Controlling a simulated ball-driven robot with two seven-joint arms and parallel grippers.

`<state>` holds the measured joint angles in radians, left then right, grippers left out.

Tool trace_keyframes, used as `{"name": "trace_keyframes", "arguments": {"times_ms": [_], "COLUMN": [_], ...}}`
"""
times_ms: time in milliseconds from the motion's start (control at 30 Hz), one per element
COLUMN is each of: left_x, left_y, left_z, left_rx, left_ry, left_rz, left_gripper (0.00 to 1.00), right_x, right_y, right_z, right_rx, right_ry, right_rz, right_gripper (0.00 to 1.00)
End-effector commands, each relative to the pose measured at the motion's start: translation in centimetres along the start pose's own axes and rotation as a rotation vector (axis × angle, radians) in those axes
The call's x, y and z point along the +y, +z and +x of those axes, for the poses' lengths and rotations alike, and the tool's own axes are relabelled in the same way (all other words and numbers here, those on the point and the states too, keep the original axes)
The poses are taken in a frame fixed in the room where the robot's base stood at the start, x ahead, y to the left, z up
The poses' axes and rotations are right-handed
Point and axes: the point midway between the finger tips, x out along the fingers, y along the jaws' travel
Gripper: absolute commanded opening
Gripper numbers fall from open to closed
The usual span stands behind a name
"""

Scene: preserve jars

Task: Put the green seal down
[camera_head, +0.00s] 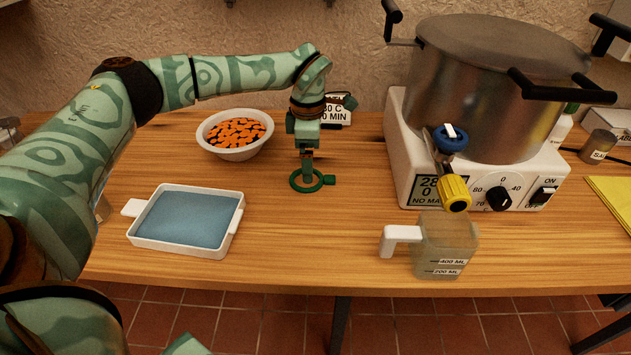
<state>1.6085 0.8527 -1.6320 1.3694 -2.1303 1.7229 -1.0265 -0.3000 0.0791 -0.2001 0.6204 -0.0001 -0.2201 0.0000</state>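The green seal (296,188) is a flat ring with a small tab on its right side. It shows in the head view, level and at or just above the wooden table, left of the hot plate. My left gripper (308,171) points straight down over it. Its fingers are close together and meet the far part of the ring, so it looks shut on the seal. The fingertips are small and partly dark, and I cannot tell whether the ring touches the wood. My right gripper is not in view.
A white bowl of orange slices (232,151) and a white tray with blue liquid (242,215) stand left. A pot (480,100) sits on the white heater (400,150) at right. A measuring jug (447,247) stands before it. Bare table (320,235) lies in the middle.

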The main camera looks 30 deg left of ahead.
Motion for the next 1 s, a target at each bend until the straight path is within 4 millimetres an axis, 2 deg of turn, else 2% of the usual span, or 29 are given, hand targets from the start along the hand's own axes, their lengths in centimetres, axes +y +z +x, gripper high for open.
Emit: {"name": "trace_keyframes", "arguments": {"times_ms": [267,500,533,600,700,1000], "left_x": [-0.7,-0.6,-0.6,-0.6,-0.6,-0.6], "left_y": [-0.1,-0.1,-0.1,-0.1,-0.1,-0.1], "left_z": [4.7,4.8,4.8,4.8,4.8,4.7], "left_rx": [0.004,0.001,0.001,0.001,0.001,0.001], "left_ry": [-0.006,-0.001,-0.001,-0.001,-0.002,-0.001], "left_rz": [0.001,0.001,0.001,0.001,0.001,0.001], "left_gripper": [0.99,0.99,0.93,0.74,0.51,0.51], "right_x": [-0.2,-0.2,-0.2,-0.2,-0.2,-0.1], "right_y": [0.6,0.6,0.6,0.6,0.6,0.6], "right_z": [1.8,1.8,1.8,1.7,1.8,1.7], "right_rx": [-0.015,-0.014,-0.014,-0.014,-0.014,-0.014], "right_ry": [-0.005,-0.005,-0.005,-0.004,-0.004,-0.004], "right_rz": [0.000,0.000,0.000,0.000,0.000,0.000], "right_gripper": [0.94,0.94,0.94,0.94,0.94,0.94]}}
